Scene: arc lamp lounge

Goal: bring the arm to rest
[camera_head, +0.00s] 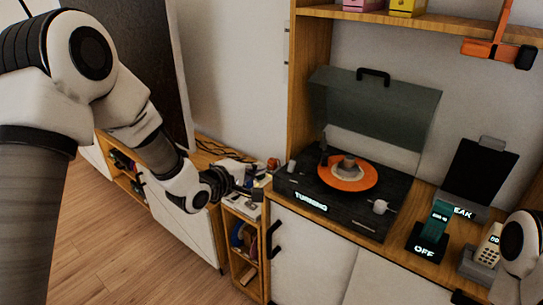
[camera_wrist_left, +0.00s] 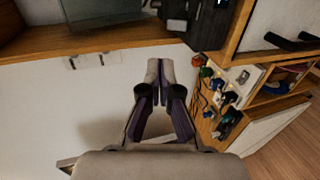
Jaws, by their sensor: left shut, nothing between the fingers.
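My left arm comes in from the left in the head view and bends down towards the shelves. Its gripper (camera_head: 256,193) is over the low shelf top, left of the turntable. In the left wrist view the two fingers of the left gripper (camera_wrist_left: 159,68) come together at the tips, with nothing between them. A white and black joint of my right arm shows at the right edge of the head view; its gripper is not in view.
The turntable (camera_head: 345,220) has an orange record (camera_head: 347,172) and a raised smoky lid (camera_head: 375,105). A phone handset (camera_head: 489,245) and dark devices stand to its right. A shelf (camera_head: 420,25) hangs above. Wooden floor (camera_head: 130,250) is free at lower left.

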